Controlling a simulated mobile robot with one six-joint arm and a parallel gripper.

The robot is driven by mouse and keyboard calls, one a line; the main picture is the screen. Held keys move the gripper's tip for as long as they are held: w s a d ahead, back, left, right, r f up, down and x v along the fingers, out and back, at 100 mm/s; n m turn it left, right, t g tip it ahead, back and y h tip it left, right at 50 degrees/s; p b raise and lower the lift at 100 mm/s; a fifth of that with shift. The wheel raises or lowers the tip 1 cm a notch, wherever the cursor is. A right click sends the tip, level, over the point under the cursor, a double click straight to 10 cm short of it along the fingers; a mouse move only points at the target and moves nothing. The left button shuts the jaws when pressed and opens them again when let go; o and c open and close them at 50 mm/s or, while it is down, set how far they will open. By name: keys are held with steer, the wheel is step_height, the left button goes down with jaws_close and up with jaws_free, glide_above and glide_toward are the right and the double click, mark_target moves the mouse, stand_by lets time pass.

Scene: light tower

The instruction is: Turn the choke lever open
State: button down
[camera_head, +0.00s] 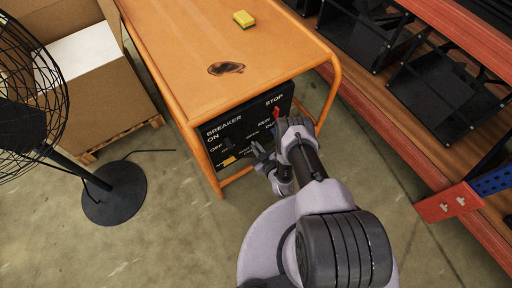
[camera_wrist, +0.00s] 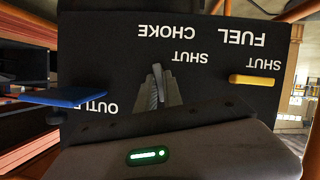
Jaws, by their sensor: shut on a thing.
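The black control panel (camera_head: 225,132) is on the end of the orange-framed unit. The wrist view shows it upside down, with CHOKE and SHUT labels on the panel (camera_wrist: 120,45). My gripper (camera_head: 262,152) is at the panel's lower middle. In the wrist view my gripper (camera_wrist: 158,85) is shut just beside the CHOKE and SHUT lettering. The choke lever is between the fingers and mostly hidden by them, so its angle is hard to tell. A yellow lever (camera_wrist: 254,79) stands apart near the FUEL label; it also shows in the head view (camera_head: 229,160).
A blue flap (camera_wrist: 65,97) sticks out by the OUTLET label. A red lever (camera_head: 277,113) is near RUN and STOP. A yellow sponge (camera_head: 244,19) lies on the orange top. A black fan (camera_head: 112,192) stands left, an orange rack (camera_head: 450,203) right.

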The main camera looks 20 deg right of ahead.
steer(key=shift+w+d+r+m+y, duration=0.1)
steer(key=shift+d+m+y, duration=0.05)
steer(key=shift+m+y, duration=0.3)
steer(key=shift+w+d+m+y, duration=0.15)
steer(key=shift+m+y, duration=0.1)
steer(key=shift+m, duration=0.3)
steer(key=c, duration=1.5)
jaws_free()
steer(key=shift+s, duration=0.1)
steer(key=p+v, duration=0.2)
steer(key=v, duration=0.3)
steer(key=p+v, duration=0.2)
steer(key=v, duration=0.4)
steer(key=p+v, duration=0.2)
steer(key=v, duration=0.4)
steer(key=shift+d+r, duration=0.2)
steer(key=shift+r, duration=0.2)
